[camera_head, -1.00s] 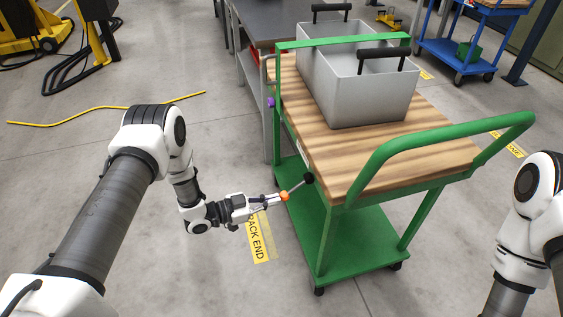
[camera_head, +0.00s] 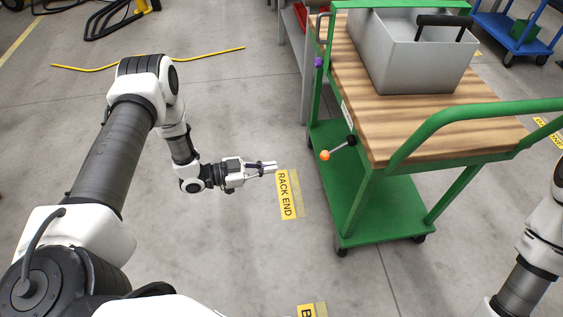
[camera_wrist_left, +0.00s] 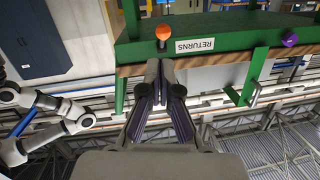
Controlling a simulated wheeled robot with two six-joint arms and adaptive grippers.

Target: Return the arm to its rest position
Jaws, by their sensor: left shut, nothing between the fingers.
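My left gripper (camera_head: 268,167) is shut and empty in the head view, held over the floor to the left of the green cart (camera_head: 350,200). A gap separates its fingertips from the lever with an orange knob (camera_head: 324,155) on the cart's side. The left wrist view shows my left gripper (camera_wrist_left: 164,75) from behind, with the orange knob (camera_wrist_left: 163,32) beyond the fingertips. My right arm (camera_head: 535,245) shows at the right edge of the head view; its gripper is out of the picture.
The cart's wooden top carries a grey bin (camera_head: 415,65) with black handles. A yellow "RACK END" floor label (camera_head: 286,195) lies below the left gripper. A purple knob (camera_head: 318,62) is on the cart's post. A yellow cable (camera_head: 120,66) lies on open floor at the back left.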

